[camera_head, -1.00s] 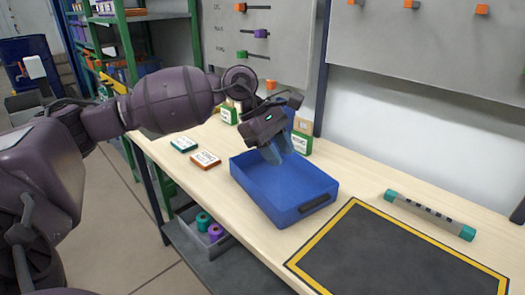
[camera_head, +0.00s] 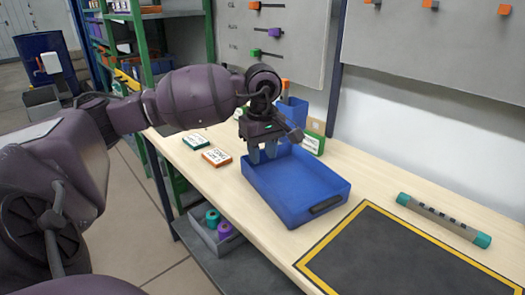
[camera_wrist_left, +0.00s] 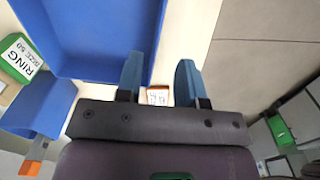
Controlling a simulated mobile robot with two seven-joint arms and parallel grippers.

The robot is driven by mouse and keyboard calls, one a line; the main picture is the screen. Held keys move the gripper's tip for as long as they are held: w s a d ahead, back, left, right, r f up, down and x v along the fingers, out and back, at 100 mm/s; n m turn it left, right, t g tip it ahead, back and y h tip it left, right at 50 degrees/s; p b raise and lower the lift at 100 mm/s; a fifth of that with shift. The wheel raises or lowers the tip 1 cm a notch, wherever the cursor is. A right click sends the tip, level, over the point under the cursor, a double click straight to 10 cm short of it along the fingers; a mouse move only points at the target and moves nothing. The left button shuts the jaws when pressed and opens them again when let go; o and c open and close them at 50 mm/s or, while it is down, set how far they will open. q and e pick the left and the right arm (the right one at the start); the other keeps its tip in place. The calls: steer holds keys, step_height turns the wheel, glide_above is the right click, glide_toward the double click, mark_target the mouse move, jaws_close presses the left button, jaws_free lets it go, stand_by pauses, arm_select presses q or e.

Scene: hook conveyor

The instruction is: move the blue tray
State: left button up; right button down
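The blue tray (camera_head: 318,190) is an open, shallow box lying flat and empty on the wooden bench, with a dark handle on its front wall. My left gripper (camera_head: 262,155) points down at the tray's left back corner area. In the left wrist view the tray (camera_wrist_left: 95,40) fills the upper left. The left gripper's fingers (camera_wrist_left: 159,72) are apart there, one over the tray's inside and one outside its wall. Contact with the wall cannot be told. My right gripper is not in view.
A small blue bin (camera_head: 294,112) and a green-and-white box (camera_head: 313,141) stand behind the tray. Two label cards, green (camera_head: 196,142) and orange (camera_head: 217,157), lie to its left. A dark yellow-edged mat (camera_head: 405,255) and a teal-ended bar (camera_head: 443,220) lie to the right.

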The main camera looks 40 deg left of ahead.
mark_target(262, 181)
arm_select(q)
step_height(262, 181, down, 11)
steer(key=shift+r+b, duration=0.1)
steer(key=shift+b, duration=0.5)
jaws_close()
